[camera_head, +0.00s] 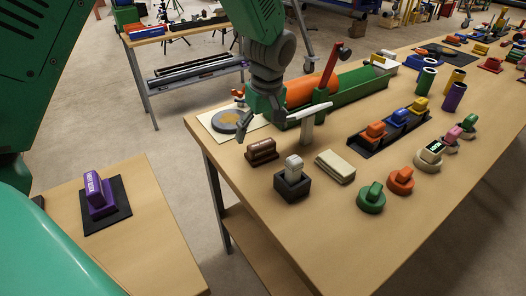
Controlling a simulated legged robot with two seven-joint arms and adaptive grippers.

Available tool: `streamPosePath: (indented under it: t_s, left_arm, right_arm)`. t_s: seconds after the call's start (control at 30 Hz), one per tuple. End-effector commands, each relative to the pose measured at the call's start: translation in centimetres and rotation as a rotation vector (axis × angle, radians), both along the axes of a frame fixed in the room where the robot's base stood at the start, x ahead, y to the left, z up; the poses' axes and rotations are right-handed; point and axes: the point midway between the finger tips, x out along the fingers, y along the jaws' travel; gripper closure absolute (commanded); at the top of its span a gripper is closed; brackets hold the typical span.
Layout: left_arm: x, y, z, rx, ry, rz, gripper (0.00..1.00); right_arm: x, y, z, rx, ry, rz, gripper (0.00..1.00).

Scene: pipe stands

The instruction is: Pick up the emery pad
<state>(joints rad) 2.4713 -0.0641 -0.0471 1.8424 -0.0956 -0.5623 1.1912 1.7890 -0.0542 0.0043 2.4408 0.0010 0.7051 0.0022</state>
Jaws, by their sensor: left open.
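No label I can read names the emery pad. The dark brown block with a raised grip (262,151) near the table's left edge could be it, but I cannot tell for sure. My left gripper (277,137) hangs from above with its fingers spread wide and nothing between them. It is over the left part of the table, close above and behind the brown block, and appears apart from it. My right gripper is not in view.
A dark block with a grey piece (292,181) and a beige block (335,166) stand close by. An orange pipe (312,90) lies in a green trough (350,92) behind. A purple labelled piece (97,194) sits on a separate table.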

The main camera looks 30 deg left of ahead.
Motion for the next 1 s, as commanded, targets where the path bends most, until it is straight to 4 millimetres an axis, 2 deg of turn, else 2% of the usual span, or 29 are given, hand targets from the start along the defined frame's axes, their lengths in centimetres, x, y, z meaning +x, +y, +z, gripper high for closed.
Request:
streamPosePath:
  t_s: [0.2, 0.3, 0.6, 0.63, 0.77, 0.8, 1.0]
  left_arm:
    - [0.2, 0.0, -3.4, 0.004, 0.004, -0.001, 0.11]
    - [0.3, -0.1, -4.4, 0.007, 0.002, 0.0, 0.11]
    - [0.3, 0.3, -4.9, 0.004, 0.0, 0.0, 0.11]
    - [0.3, 0.3, -4.9, 0.004, 0.0, 0.0, 0.18]
    - [0.3, 0.5, -5.0, 0.002, 0.0, 0.0, 0.64]
    - [0.3, 0.5, -5.0, 0.001, 0.0, 0.0, 0.67]
    - [0.3, 0.4, -5.1, 0.004, 0.004, 0.0, 0.66]
  right_arm:
    - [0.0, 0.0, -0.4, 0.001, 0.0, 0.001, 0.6]
    - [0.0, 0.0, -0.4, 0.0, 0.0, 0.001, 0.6]
    - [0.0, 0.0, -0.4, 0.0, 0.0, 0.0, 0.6]
    - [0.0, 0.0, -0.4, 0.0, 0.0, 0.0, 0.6]
    - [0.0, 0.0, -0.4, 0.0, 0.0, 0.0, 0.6]
    - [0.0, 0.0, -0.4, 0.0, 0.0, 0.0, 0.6]
    - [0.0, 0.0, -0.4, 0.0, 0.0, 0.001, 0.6]
